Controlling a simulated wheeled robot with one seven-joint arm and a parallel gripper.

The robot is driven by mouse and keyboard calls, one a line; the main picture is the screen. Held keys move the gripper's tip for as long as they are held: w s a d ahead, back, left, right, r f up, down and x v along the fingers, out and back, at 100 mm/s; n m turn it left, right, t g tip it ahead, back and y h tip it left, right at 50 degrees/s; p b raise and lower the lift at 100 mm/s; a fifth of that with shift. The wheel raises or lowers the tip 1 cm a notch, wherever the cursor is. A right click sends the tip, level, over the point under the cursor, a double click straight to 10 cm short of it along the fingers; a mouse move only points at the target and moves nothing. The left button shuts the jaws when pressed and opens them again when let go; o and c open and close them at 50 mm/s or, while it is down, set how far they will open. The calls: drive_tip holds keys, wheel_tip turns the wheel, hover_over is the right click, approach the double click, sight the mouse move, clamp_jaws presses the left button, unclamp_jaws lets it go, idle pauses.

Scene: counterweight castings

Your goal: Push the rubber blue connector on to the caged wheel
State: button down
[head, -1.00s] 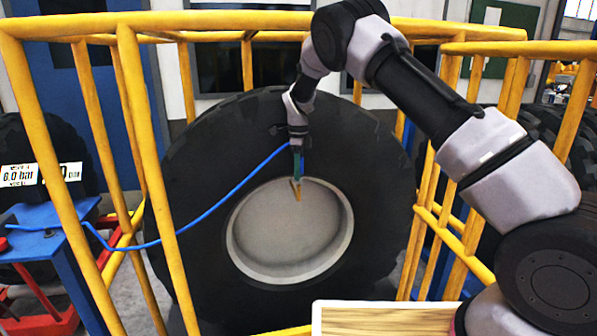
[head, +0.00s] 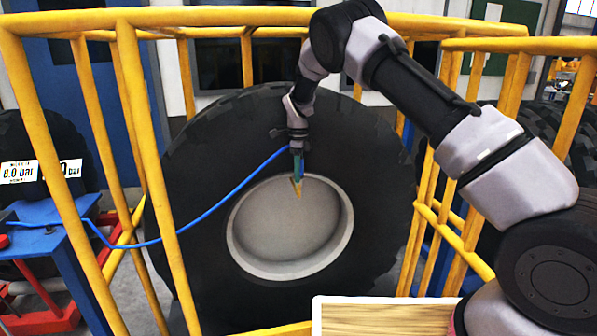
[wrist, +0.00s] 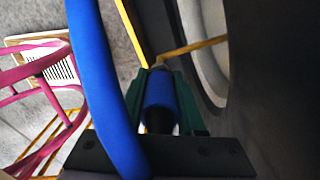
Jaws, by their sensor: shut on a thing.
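The caged wheel is a large black tyre (head: 200,190) with a pale grey rim (head: 290,235), upright inside a yellow cage. My gripper (head: 297,180) is in front of the upper part of the rim, fingers pointing down. In the wrist view my gripper (wrist: 165,105) is shut on the blue connector (wrist: 160,92), between green fingers. A blue hose (head: 235,200) runs from the gripper down to the left; it also crosses the wrist view (wrist: 95,80). A thin yellow-orange piece (head: 298,188) shows at the fingertips. Whether the connector touches the wheel, I cannot tell.
Yellow cage bars (head: 150,180) stand left of the wheel, with more on the right. A blue stand (head: 45,240) is at the left, where the hose ends. A wooden-topped surface (head: 375,318) is at the bottom. Pink tubing (wrist: 30,75) shows in the wrist view.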

drive_tip(key=shift+f, duration=0.75)
drive_tip(key=shift+c, duration=2.2)
unclamp_jaws()
drive_tip(key=shift+r, duration=0.1)
wheel_tip(320, 180, up, 7)
drive_tip(key=shift+r, duration=0.2)
